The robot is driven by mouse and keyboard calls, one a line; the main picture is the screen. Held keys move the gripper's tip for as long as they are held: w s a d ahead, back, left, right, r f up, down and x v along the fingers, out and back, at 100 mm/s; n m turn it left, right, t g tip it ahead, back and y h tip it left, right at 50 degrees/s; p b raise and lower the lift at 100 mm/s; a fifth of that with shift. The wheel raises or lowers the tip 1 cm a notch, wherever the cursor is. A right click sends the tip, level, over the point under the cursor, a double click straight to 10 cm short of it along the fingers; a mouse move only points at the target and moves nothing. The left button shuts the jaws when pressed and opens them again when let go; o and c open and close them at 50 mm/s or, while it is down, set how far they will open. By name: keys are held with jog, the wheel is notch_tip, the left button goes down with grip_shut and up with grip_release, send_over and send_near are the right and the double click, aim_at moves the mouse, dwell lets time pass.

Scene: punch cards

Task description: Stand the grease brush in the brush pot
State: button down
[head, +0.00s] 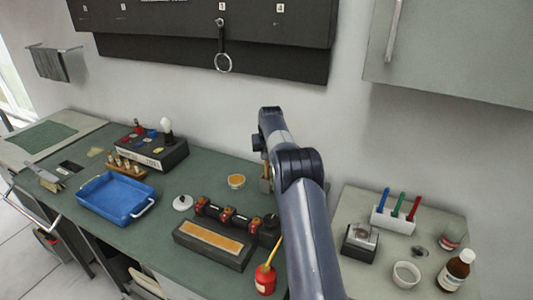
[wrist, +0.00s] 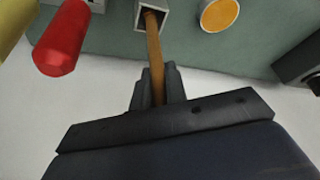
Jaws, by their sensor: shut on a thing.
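My gripper (wrist: 155,85) is shut on the brown, stick-like handle of the grease brush (wrist: 154,55) in the wrist view. The far end of the brush is at the dark square mouth of the grey brush pot (wrist: 141,20); how deep it sits inside I cannot tell. In the head view the pot (head: 265,186) stands on the green bench, left of my arm, with a bit of brown handle (head: 265,168) above it. My gripper's fingers are hidden behind my arm there.
A round tin with orange contents (head: 236,181) is beside the pot.

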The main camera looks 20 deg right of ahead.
jog(key=shift+f, duration=0.15)
jog(key=c, duration=1.3)
grip_release()
jog(key=shift+c, duration=0.2)
jog(key=b+v, duration=0.2)
jog(key=v, duration=0.8)
jog(key=shift+r, duration=0.4)
jog(key=shift+f, duration=0.15)
jog(key=p+x, duration=0.3)
jog(key=x, duration=0.5)
jog(key=shift+w+f, duration=0.15)
jog(key=shift+w, duration=0.25)
